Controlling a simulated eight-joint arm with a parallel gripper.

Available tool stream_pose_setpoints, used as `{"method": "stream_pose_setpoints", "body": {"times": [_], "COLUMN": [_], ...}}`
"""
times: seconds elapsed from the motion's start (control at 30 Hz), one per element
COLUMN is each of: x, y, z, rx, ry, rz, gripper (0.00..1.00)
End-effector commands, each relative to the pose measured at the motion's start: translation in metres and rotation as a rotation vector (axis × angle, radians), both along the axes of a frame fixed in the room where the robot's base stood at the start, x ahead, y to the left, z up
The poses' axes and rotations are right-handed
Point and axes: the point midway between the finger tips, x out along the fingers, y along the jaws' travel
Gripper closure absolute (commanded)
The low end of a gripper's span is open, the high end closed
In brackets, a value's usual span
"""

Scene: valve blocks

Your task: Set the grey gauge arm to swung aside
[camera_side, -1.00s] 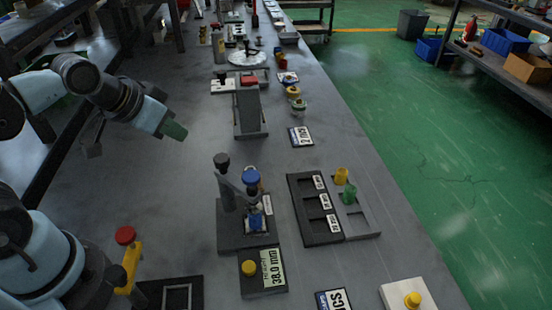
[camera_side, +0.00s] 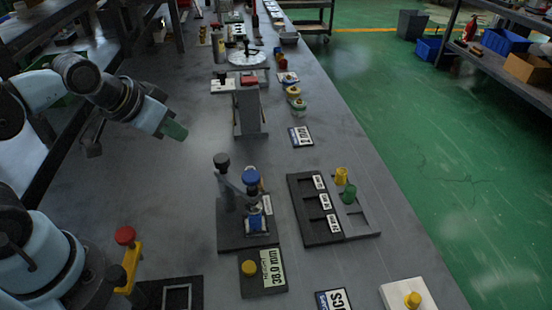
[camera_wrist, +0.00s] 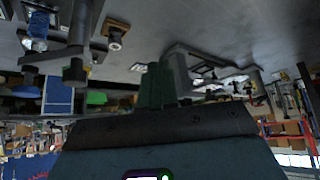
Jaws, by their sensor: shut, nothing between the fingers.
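The grey gauge arm (camera_side: 233,184) is on a dark base (camera_side: 230,238) in the middle of the side view. It runs from a post with a black knob (camera_side: 221,160) to a blue knob (camera_side: 250,177), which stands above a small blue-and-white part (camera_side: 256,222) on the base. The arm appears to lie over that part. My gripper (camera_side: 174,130), with green fingertips, is shut and empty, up and to the left of the gauge and apart from it. The green fingers (camera_wrist: 155,85) also show in the wrist view.
A black tray (camera_side: 301,208) with labelled recesses and yellow and green pegs stands right of the gauge. A 38.0 mm plate (camera_side: 263,272) with a yellow knob lies in front. A grey stand (camera_side: 250,108) is behind. A red-knobbed yellow handle (camera_side: 131,262) is front left. Bare bench (camera_side: 140,195) lies left of the gauge.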

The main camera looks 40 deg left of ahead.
Motion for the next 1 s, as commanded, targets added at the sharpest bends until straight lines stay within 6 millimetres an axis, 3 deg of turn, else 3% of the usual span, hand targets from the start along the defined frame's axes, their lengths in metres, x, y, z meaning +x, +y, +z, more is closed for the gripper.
{"method": "stream_pose_setpoints", "body": {"times": [0.43, 0.67, 1.0], "x": [0.004, 0.031, 0.078], "y": [-0.003, -0.025, -0.075], "z": [0.006, 0.043, 0.088], "rx": [-0.011, -0.075, -0.142], "ry": [0.021, 0.18, 0.491], "rz": [0.002, 0.017, 0.059], "gripper": [1.0, 1.0, 1.0]}}
